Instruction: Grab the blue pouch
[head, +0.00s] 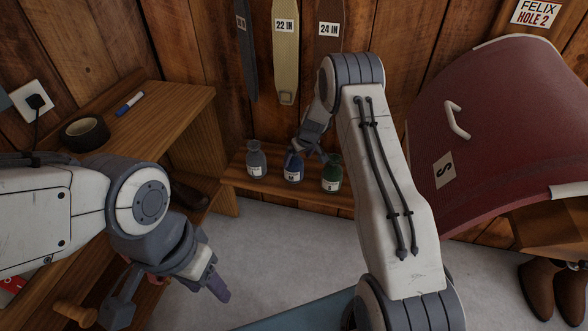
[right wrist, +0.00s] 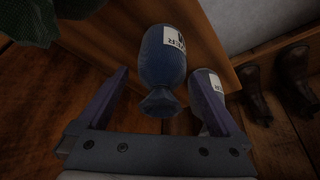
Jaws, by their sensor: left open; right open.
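The blue pouch (head: 293,173) stands upright on a low wooden bench, between a grey pouch (head: 256,162) and a green pouch (head: 332,175). My right gripper (head: 312,155) is open just above the blue pouch and partly covers its top. In the right wrist view the blue pouch (right wrist: 163,58) lies between the lines of the two open fingers, with its gathered neck toward the palm. I cannot tell whether a finger touches it. The grey pouch (right wrist: 207,92) is partly hidden behind one finger. My left gripper (head: 168,300) is open, low at the left, away from the pouches.
The wooden bench (head: 233,181) runs along the plank wall. A table (head: 170,105) at the left holds black tape (head: 85,132) and a blue marker (head: 130,104). The grey floor (head: 280,250) is open.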

